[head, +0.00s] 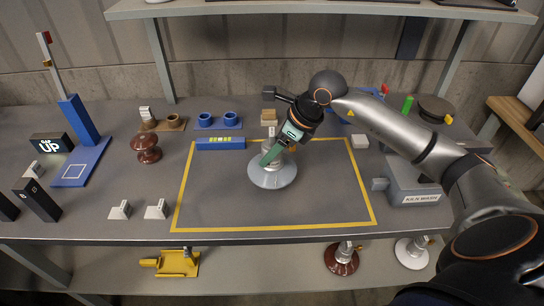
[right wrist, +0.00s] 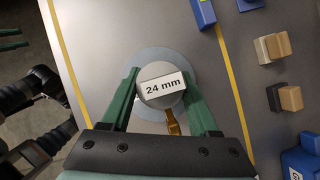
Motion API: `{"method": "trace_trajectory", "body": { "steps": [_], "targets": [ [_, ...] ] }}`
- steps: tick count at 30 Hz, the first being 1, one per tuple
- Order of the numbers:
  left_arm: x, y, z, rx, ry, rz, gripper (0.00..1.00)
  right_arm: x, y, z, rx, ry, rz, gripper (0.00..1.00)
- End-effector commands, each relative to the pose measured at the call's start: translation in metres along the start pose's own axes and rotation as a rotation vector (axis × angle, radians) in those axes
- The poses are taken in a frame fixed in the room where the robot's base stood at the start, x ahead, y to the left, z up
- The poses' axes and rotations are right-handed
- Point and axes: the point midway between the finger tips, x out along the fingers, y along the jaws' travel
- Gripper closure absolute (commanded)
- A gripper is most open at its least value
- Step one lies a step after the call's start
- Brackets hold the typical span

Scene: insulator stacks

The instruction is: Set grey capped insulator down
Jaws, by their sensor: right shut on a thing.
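The grey capped insulator (head: 272,175) is a pale grey disc with a narrower top, upright inside the yellow outline on the table, at or just above its surface; any gap cannot be told. In the right wrist view its round cap (right wrist: 160,100) carries a "24 mm" label. My right gripper (head: 272,153) comes down at a slant and is shut on it. Its green fingers (right wrist: 162,93) lie on both sides of the cap. Two green fingers, seemingly of my left gripper (right wrist: 11,39), stand apart at the left edge of the right wrist view, empty.
The yellow-outlined area (head: 330,208) is otherwise clear. A blue block (head: 220,143) lies at its back edge. A brown insulator (head: 145,149) and white labelled blocks (head: 157,210) stand to the left. A grey box (head: 408,192) stands to the right. A shelf (head: 330,8) overhangs the back.

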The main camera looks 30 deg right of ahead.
Motion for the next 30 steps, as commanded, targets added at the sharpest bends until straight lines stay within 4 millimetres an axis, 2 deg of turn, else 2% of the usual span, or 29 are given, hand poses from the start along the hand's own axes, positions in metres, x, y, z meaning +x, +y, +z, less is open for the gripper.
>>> {"method": "trace_trajectory", "body": {
  "steps": [4, 15, 16, 24, 30],
  "targets": [
    [-0.001, 0.0, -0.001, 0.0, 0.0, 0.0, 0.5, 0.015, 0.001, -0.008, -0.001, -0.006, 0.002, 1.0],
    [0.002, 0.0, 0.001, 0.0, 0.001, 0.001, 0.5, 0.02, 0.001, -0.01, -0.002, -0.007, 0.0, 1.0],
    [0.001, 0.0, 0.0, 0.001, 0.001, 0.001, 0.5, 0.021, 0.002, -0.013, 0.0, 0.001, 0.003, 0.37],
    [0.001, 0.0, 0.0, 0.001, 0.001, 0.001, 0.5, 0.021, 0.002, -0.012, 0.0, 0.002, 0.004, 0.09],
    [0.001, 0.001, -0.001, 0.001, 0.002, 0.001, 0.5, 0.021, 0.002, -0.012, 0.0, 0.001, 0.004, 0.09]
  ]
}}
